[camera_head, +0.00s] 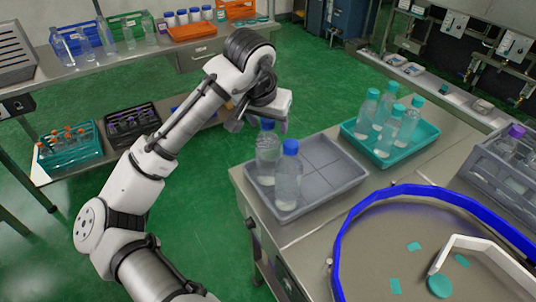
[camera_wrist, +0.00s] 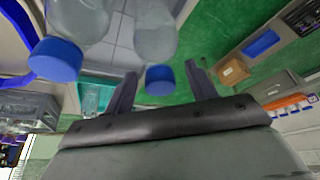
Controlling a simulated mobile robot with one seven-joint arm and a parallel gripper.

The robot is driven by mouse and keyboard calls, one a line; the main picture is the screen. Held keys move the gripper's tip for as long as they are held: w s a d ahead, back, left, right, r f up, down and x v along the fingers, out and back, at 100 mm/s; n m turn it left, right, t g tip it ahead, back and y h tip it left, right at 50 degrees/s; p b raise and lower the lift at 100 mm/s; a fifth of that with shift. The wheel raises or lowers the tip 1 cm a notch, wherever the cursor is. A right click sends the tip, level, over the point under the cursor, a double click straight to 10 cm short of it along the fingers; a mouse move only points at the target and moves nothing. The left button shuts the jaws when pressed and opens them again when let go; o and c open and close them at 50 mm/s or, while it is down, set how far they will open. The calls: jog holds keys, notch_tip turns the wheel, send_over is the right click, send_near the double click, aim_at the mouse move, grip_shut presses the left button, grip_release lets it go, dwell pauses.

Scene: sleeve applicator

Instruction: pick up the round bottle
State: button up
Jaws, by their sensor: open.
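Two clear bottles with blue caps stand in a grey divided tray (camera_head: 327,160). The back bottle (camera_head: 267,153) is right by my gripper (camera_head: 261,124); the front bottle (camera_head: 288,178) stands beside it. The frames do not clearly show which one is round. In the wrist view, my gripper (camera_wrist: 162,78) is open, with one finger to each side of a blue cap (camera_wrist: 160,80). That cap's bottle (camera_wrist: 155,38) extends to the top edge. The other bottle (camera_wrist: 82,18) is to the left, outside the fingers. Contact with the cap cannot be told.
A teal tray (camera_head: 424,137) with several teal-capped bottles stands right of the grey tray. A blue-edged ring (camera_head: 345,215) and white arm lie in front. A grey crate (camera_head: 480,172) is at the right. The tray's right compartments are empty.

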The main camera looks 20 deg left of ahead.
jog(key=shift+c, duration=0.2)
grip_shut()
jog(key=shift+r, duration=0.1)
